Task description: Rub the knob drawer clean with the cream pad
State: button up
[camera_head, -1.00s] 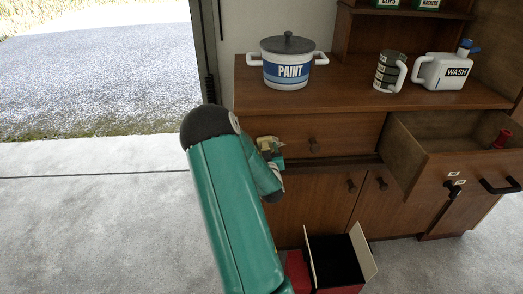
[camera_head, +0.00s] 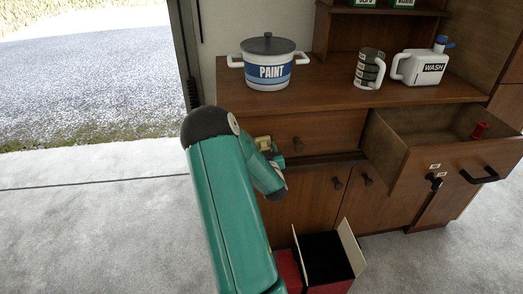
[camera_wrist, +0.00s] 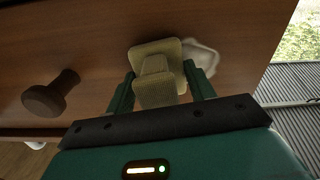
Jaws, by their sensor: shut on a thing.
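The knob drawer (camera_head: 325,131) is a shut brown wooden front with one dark round knob (camera_head: 297,144), below the cabinet top. In the wrist view the knob (camera_wrist: 48,96) is to the left of my gripper (camera_wrist: 160,88). My gripper is shut on the cream pad (camera_wrist: 156,56), a square face with a block-shaped grip between the fingers. The pad's face is at the drawer front and seems to touch it. A whitish smear (camera_wrist: 205,56) shows on the wood just right of the pad. In the head view the pad (camera_head: 263,141) is partly hidden by my arm.
An open drawer (camera_head: 447,166) with a red item sticks out at the right. An open box (camera_head: 335,280) is on the floor below.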

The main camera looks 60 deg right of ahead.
jog(key=shift+s+d+r, duration=0.1)
jog(key=shift+s+d, duration=1)
jog(key=shift+s, duration=0.05)
jog(key=shift+w+a, duration=0.3)
jog(key=shift+w, duration=0.1)
jog(key=w+a, duration=0.6)
jog(key=w, duration=0.1)
jog(key=shift+a, duration=0.25)
jog(key=shift+w, duration=0.1)
jog(key=shift+a, duration=0.1)
jog(key=shift+v, duration=2.95)
